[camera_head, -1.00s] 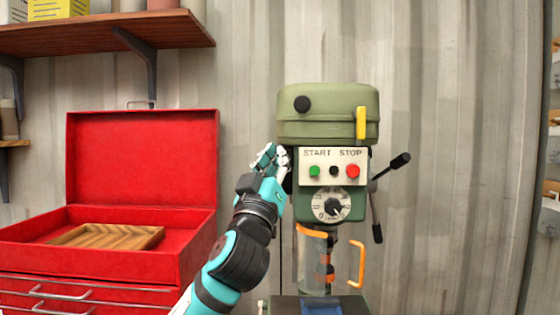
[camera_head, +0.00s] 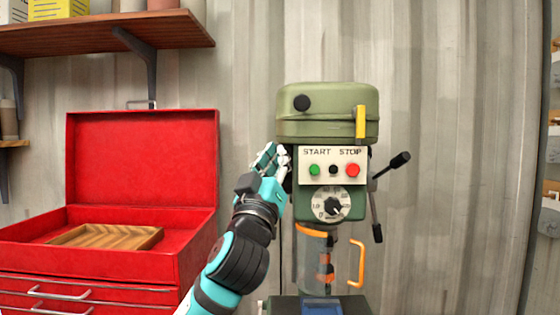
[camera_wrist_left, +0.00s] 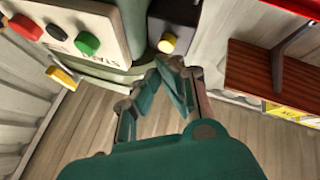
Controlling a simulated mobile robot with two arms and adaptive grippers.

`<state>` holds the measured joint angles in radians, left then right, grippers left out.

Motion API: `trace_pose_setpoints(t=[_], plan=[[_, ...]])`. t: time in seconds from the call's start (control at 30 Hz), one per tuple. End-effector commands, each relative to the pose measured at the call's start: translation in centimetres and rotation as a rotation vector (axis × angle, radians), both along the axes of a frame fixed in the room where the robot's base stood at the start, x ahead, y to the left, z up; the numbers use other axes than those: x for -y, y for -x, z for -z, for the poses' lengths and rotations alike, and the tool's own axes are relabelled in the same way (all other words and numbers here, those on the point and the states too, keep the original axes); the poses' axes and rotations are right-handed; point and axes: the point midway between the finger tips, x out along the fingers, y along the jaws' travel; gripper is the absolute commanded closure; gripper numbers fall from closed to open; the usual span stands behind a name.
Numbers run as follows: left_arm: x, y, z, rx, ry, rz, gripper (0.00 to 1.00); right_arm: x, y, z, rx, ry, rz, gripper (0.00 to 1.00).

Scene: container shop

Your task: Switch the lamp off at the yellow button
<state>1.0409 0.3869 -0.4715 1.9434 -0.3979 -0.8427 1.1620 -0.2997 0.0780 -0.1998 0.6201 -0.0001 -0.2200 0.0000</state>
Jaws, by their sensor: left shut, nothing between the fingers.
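My left gripper (camera_head: 281,156) is shut and empty beside the left edge of the drill press head. In the left wrist view its fingertips (camera_wrist_left: 170,66) are close together, just below the yellow button. I cannot tell whether they touch it. No lamp can be made out. My right gripper is not in view.
The white START/STOP panel (camera_head: 333,154) has green, black and red buttons, with a dial (camera_head: 333,203) below. A yellow piece (camera_head: 361,122) is on the machine's front right. An open red toolbox (camera_head: 190,225) stands left. A wooden shelf (camera_head: 110,35) is above it.

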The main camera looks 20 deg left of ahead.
Motion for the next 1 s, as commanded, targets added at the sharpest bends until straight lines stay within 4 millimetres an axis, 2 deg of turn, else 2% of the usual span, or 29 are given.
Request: trace_pose_setpoints(t=[0.27, 0.73, 1.0], plan=[[0.1, 0.4, 0.0, 0.000, 0.001, 0.001, 1.00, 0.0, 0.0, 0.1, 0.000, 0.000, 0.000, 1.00], [1.5, 4.9, 0.0, 0.001, 0.001, 0.003, 1.00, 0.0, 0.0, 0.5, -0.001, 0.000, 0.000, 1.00], [1.7, 5.8, 0.0, -0.001, 0.001, 0.001, 1.00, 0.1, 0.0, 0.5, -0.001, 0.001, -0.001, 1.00]])
